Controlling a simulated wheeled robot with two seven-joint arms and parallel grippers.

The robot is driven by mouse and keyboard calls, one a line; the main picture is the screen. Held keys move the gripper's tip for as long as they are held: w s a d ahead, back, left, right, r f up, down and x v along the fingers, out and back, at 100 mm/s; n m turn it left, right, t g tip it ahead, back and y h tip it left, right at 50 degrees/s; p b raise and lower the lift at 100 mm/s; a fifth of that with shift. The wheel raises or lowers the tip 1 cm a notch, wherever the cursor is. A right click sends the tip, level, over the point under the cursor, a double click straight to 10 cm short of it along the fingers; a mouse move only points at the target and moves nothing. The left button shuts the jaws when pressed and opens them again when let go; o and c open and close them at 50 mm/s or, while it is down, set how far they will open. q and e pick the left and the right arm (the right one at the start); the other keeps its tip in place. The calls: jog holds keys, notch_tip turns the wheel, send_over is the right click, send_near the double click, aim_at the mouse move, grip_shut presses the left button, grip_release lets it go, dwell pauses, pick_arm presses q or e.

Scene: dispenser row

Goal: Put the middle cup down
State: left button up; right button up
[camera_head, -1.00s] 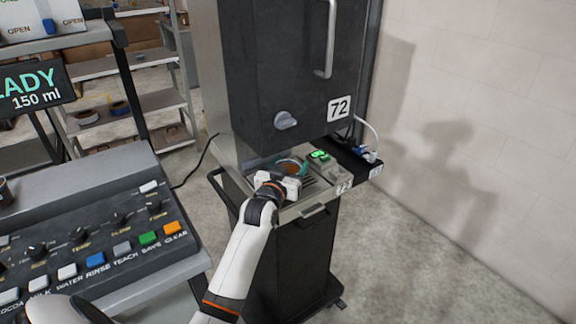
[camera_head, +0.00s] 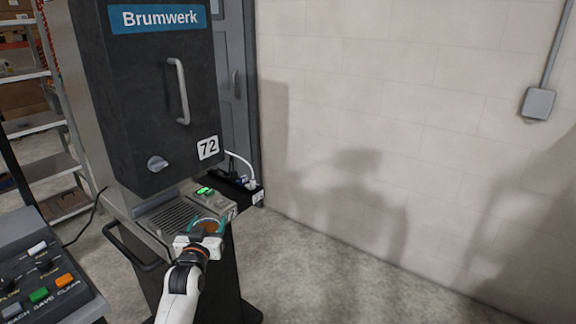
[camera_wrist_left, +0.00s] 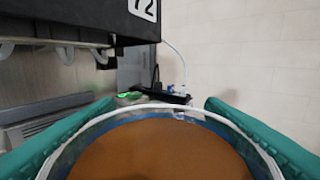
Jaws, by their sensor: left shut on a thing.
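My left gripper (camera_head: 206,228) is shut on a cup (camera_head: 209,225) of brown drink. In the left wrist view the cup (camera_wrist_left: 160,150) fills the bottom, its pale rim between the teal fingers of the gripper (camera_wrist_left: 160,130). The drink's surface looks about level. In the head view the cup is at the front of dispenser 72 (camera_head: 150,90), near the front edge of its slatted drip tray (camera_head: 170,216). I cannot tell whether its base touches anything; the gripper hides its lower part. My right gripper is not in view.
A small device with a green light (camera_head: 204,191) sits behind the cup. A black side shelf (camera_head: 240,186) with cables is to the right. A button panel (camera_head: 40,270) stands at lower left. Floor (camera_head: 340,280) to the right is clear, up to a pale wall (camera_head: 400,120).

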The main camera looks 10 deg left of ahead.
pick_arm(q)
jog(key=s+d+f+m+h, duration=0.1)
jog(key=s+d+f+h, duration=0.1)
jog(key=s+d, duration=0.65)
jog(key=s+d+f+m+h, duration=0.15)
jog(key=s+d, duration=0.35)
jog(key=s, duration=0.6)
jog(key=s+d+r, duration=0.3)
jog(key=s, duration=0.5)
jog(key=shift+s+d, duration=0.2)
jog(key=shift+d, duration=0.15)
jog(key=shift+a+f, duration=0.1)
